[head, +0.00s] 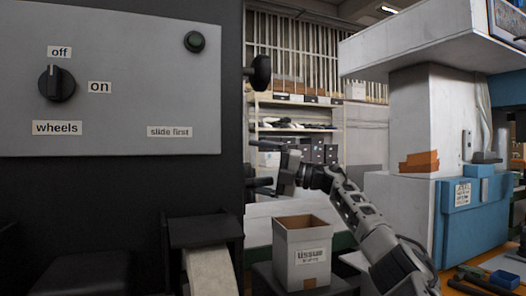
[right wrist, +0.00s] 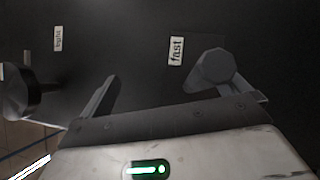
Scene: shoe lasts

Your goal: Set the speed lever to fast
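The speed lever's dark faceted knob (right wrist: 215,70) shows in the right wrist view, beside a "fast" label (right wrist: 176,51) on the black machine side. My right gripper (right wrist: 162,88) is open, with its fingers wide apart. The knob is in front of one finger and partly hides it; I cannot tell whether they touch. In the head view my right gripper (head: 262,166) is at the machine's right side, and the lever is hard to tell from the lower finger there. My left gripper is not in view.
Another black knob (head: 260,72) sticks out higher on the machine side; it also shows in the right wrist view (right wrist: 28,95). The grey panel (head: 130,100) carries an off/on switch (head: 57,83).

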